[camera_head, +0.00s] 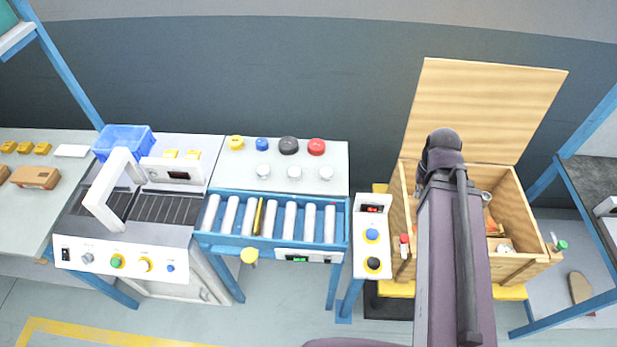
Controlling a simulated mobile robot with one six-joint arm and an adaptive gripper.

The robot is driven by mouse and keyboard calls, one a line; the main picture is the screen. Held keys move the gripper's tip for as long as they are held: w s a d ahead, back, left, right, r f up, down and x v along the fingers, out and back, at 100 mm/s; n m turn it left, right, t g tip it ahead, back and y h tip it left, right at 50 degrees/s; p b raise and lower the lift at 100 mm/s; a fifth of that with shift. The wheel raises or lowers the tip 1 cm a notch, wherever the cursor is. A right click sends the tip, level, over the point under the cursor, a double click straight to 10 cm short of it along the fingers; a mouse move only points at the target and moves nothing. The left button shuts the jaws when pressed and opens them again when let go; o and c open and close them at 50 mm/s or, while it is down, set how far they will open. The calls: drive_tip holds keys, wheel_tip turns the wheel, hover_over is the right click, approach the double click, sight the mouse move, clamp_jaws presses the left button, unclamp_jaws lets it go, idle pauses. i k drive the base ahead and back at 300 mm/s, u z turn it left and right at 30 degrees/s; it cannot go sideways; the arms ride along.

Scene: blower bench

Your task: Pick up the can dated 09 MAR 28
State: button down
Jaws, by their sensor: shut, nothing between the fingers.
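No date print is readable here, so I cannot tell which thing is the can dated 09 MAR 28. A small silvery round item (487,196) shows inside the open wooden crate, partly beside my arm. My arm reaches up from the bottom over the crate and covers its middle. My gripper cannot be made out; only my arm's link and its dark far joint show.
The wooden crate (534,210) has its lid raised behind it. Left of it are a button box (372,260), a blue roller conveyor (225,240) and a machine with a white arch (105,190). A blue bin (123,128) stands behind. Floor is clear at front left.

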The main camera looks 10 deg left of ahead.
sight(326, 174)
drive_tip(key=u, duration=0.7)
drive_tip(key=k, duration=0.9)
drive_tip(key=z, duration=0.1)
drive_tip(key=i, duration=0.8)
drive_tip(key=u, duration=0.05)
